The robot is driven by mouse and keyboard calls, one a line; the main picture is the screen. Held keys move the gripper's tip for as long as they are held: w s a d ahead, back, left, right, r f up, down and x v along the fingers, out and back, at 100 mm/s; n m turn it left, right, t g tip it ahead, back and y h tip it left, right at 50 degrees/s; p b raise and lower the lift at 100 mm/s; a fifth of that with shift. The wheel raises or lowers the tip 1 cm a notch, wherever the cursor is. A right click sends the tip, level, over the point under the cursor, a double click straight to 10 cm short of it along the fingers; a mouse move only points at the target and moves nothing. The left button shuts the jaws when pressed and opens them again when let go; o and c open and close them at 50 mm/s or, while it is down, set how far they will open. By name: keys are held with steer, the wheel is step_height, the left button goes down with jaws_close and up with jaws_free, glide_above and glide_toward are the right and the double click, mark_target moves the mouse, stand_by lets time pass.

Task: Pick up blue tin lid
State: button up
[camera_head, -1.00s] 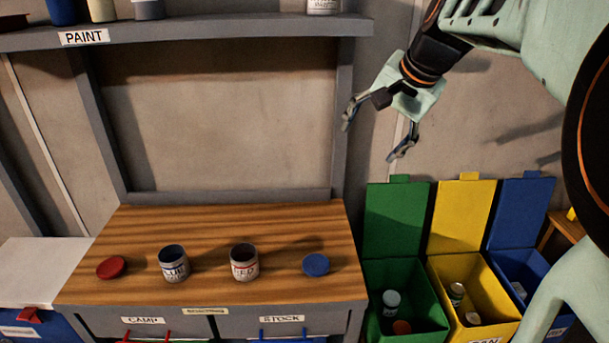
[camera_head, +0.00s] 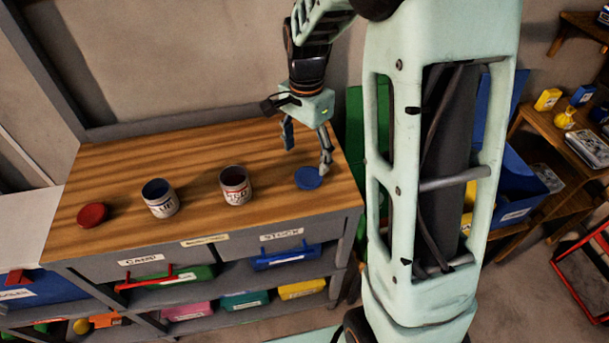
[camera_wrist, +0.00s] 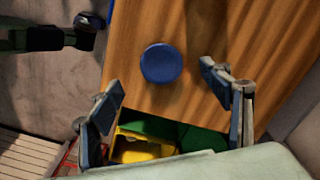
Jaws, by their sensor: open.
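The blue tin lid (camera_head: 308,178) is a flat round disc lying on the wooden bench top at its right end. It also shows in the wrist view (camera_wrist: 160,63), with bare wood around it. My gripper (camera_head: 306,158) is open and empty above the right part of the bench, close over the lid. In the wrist view my gripper (camera_wrist: 165,100) has its fingers spread to the left and right, and the lid lies beyond the gap between them. No contact with the lid shows.
Colored bins stand right of the bench. Bare wood surrounds the lid.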

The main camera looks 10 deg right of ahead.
mark_target(308, 177)
steer(key=f, duration=0.8)
steer(key=shift+w+d, duration=0.15)
steer(key=shift+d, duration=0.1)
steer(key=c, duration=0.9)
